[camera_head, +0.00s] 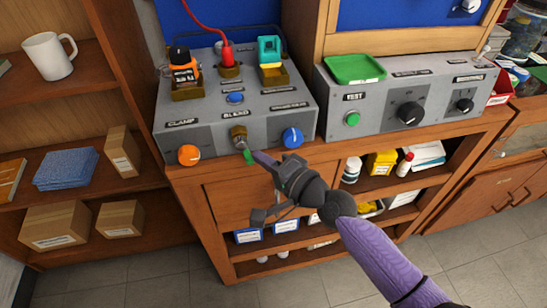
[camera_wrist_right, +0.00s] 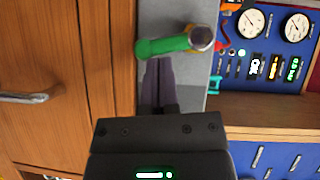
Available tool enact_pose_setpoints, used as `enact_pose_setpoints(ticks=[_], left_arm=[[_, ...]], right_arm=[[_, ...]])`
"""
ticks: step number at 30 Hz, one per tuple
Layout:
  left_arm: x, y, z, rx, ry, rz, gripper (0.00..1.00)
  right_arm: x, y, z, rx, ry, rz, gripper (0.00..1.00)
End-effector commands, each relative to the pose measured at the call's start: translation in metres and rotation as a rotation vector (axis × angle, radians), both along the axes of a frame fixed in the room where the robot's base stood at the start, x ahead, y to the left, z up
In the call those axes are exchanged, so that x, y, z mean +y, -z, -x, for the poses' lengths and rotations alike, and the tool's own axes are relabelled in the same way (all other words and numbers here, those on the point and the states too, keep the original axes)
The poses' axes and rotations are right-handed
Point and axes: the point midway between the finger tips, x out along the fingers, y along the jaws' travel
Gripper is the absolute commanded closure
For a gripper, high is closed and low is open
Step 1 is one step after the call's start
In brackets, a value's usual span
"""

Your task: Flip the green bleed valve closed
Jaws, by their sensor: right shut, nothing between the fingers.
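The bleed valve has a brass body (camera_head: 239,135) on the front edge of the grey test box (camera_head: 200,125), below the BLEED label. Its green lever (camera_head: 249,156) points down, partly hidden by my right gripper. In the right wrist view the green lever (camera_wrist_right: 162,46) runs left from a round metal end (camera_wrist_right: 201,38). My right gripper (camera_head: 262,158) is shut and empty, its tips right beside the lever. In the wrist view the shut fingertips (camera_wrist_right: 158,66) sit at the lever's near side; I cannot tell whether they touch it. My left gripper is not in view.
An orange knob (camera_head: 189,154) sits left of the valve and a blue knob (camera_head: 292,138) to its right. A second grey box with a green button (camera_head: 352,119) stands further right. A wooden drawer (camera_head: 225,195) is below; open air lies in front.

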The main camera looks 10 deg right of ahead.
Motion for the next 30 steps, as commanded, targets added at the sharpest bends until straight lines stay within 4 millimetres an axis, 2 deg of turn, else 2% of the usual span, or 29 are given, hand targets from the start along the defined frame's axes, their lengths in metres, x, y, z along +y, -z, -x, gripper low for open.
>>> enact_pose_setpoints(ticks=[1,10,30], left_arm=[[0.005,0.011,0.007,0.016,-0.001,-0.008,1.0],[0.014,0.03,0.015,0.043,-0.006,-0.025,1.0],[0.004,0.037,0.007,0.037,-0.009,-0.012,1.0]], right_arm=[[0.001,0.008,0.0,0.001,0.0,-0.027,1.0],[0.005,0.007,0.0,0.005,0.001,-0.158,1.0],[0.007,0.005,0.0,0.004,0.001,-0.199,1.0]])
